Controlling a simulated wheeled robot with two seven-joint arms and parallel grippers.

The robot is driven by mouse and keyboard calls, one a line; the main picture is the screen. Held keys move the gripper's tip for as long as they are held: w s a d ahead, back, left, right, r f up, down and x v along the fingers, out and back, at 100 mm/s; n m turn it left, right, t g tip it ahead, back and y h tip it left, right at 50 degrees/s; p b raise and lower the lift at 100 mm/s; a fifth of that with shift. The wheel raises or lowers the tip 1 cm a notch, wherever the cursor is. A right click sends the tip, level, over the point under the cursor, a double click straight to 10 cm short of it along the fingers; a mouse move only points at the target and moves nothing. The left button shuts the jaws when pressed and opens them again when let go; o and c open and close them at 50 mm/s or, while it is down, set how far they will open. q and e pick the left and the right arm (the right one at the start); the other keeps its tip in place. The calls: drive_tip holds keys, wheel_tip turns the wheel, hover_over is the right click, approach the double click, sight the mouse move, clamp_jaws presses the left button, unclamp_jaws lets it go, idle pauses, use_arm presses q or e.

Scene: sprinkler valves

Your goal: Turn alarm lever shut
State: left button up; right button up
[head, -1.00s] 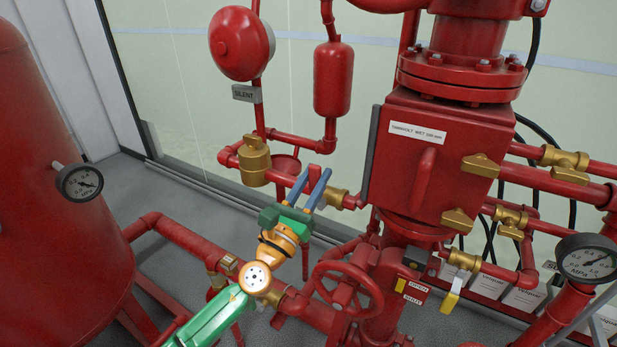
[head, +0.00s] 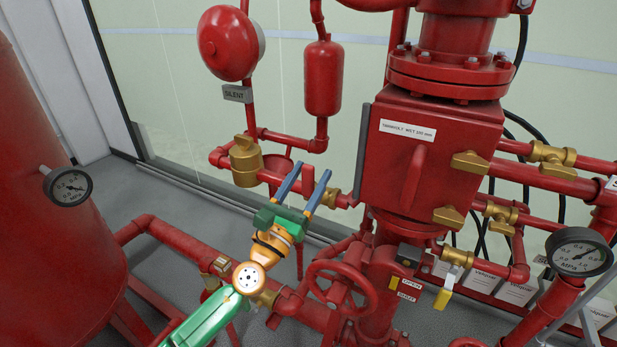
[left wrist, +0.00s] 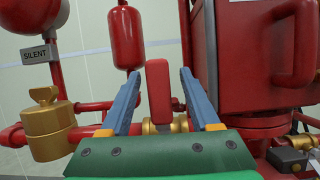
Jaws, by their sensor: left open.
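A red lever (left wrist: 158,88) stands upright on a small brass valve (left wrist: 160,125) in the left wrist view. The lever sits between the two blue fingers of my left gripper (left wrist: 158,74), with a visible gap on each side. In the head view my left gripper (head: 312,169) is open, its fingers pointing up and away beside the brass valve (head: 330,197). The lever (head: 308,178) shows there only as a small red patch between the fingers. I cannot tell how deep it lies between them. My right gripper is in neither view.
A brass fitting (head: 245,161) is left of the gripper, under the SILENT sign (head: 237,94) and red bell (head: 228,43). A large red valve body (head: 420,160) stands close on the right. A red handwheel (head: 343,290) is below. Pipes crowd the space.

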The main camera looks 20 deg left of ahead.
sight(307, 183)
use_arm(q)
drive_tip(key=shift+s+f, duration=0.1)
drive_tip(key=b+v, duration=0.2)
drive_tip(key=v, duration=0.4)
drive_tip(key=shift+s+f, duration=0.1)
drive_tip(key=shift+s, duration=0.35)
